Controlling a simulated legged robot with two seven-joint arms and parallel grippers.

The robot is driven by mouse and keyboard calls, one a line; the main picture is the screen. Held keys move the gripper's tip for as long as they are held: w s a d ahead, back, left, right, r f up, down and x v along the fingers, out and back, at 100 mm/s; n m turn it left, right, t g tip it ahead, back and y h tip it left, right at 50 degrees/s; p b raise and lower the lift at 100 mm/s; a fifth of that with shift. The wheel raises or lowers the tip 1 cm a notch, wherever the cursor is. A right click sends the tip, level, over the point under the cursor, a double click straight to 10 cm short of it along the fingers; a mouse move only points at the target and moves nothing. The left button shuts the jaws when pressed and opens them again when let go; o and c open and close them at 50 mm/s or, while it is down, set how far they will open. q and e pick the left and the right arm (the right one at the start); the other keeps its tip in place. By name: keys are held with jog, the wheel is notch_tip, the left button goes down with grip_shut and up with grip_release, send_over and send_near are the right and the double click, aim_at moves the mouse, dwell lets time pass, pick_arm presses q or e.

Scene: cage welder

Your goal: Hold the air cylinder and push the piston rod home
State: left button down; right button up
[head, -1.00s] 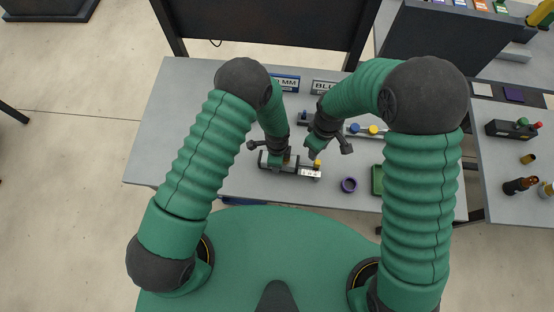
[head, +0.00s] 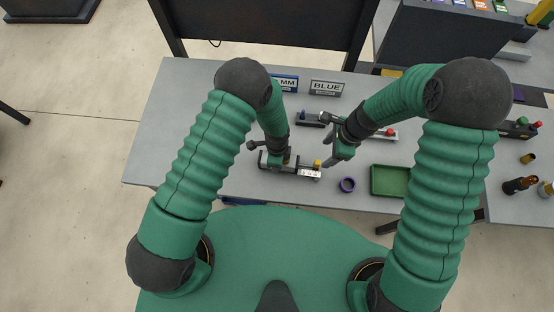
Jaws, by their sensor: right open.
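The air cylinder appears to be the small dark and silver assembly (head: 307,172) near the table's front edge, with a yellow knob (head: 317,163) at its right end. The piston rod is too small to tell apart. My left gripper (head: 276,163) is down at the left part of this assembly, and its fingertips are hidden, so its grip cannot be made out. My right gripper (head: 333,158) is open and empty, to the right of the yellow knob and apart from it.
A purple ring (head: 347,185) and a green tray (head: 389,181) lie right of the assembly. Behind stand a sign reading BLUE (head: 326,88) and a second, partly hidden blue sign (head: 286,83). The table's left part is clear.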

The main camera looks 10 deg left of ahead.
aim_at(317, 161)
jog(key=x, duration=1)
